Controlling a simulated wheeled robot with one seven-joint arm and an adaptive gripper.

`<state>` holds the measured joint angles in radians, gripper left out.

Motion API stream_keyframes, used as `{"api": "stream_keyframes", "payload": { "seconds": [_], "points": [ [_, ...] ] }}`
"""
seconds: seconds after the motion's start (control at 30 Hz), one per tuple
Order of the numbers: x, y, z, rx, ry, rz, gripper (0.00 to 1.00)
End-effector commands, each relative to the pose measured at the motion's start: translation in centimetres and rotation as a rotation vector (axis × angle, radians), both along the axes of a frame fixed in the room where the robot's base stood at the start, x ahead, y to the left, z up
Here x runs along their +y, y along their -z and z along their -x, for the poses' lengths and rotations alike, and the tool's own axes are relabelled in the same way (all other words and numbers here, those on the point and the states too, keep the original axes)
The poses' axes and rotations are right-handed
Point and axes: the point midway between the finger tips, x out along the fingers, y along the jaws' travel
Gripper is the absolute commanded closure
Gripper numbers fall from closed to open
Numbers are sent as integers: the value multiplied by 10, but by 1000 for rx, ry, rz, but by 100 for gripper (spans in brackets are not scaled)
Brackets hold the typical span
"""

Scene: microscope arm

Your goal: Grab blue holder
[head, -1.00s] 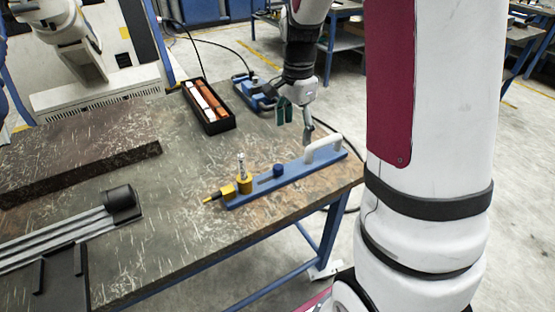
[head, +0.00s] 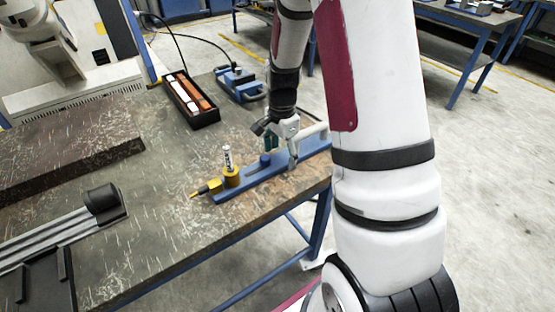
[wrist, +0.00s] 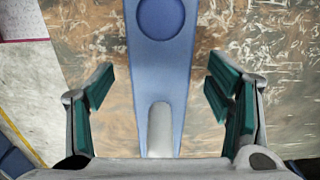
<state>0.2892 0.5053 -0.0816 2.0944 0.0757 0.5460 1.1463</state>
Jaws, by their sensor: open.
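The blue holder (head: 231,191) is a long flat bar lying on the workbench. It has a white handle at its right end, a blue knob, and a yellow fitting at its left end. My gripper (head: 281,146) is low over the bar, between the knob and the white handle, and partly hides it. In the wrist view the blue holder (wrist: 158,72) runs up the middle between the open green-padded fingers of my gripper (wrist: 160,98). There is a gap on each side, and the fingers do not appear to touch it. A pale rounded slot or part shows near the palm.
The workbench (head: 150,235) bears a black tray (head: 205,117) with white and orange bars and a blue device (head: 240,84) behind. A brown slab (head: 60,160) and metal rails with a black cylinder (head: 102,198) lie at left. The bench's right edge is close.

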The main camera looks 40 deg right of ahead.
Motion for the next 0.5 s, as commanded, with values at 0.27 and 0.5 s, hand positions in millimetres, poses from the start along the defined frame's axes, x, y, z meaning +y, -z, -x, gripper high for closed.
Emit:
{"api": "stream_keyframes", "payload": {
  "seconds": [0.27, 0.5],
  "points": [
    [0, 9, 0, -2, -1, 0, 27],
    [0, 8, 0, -2, -1, 0, 65]
  ]
}}
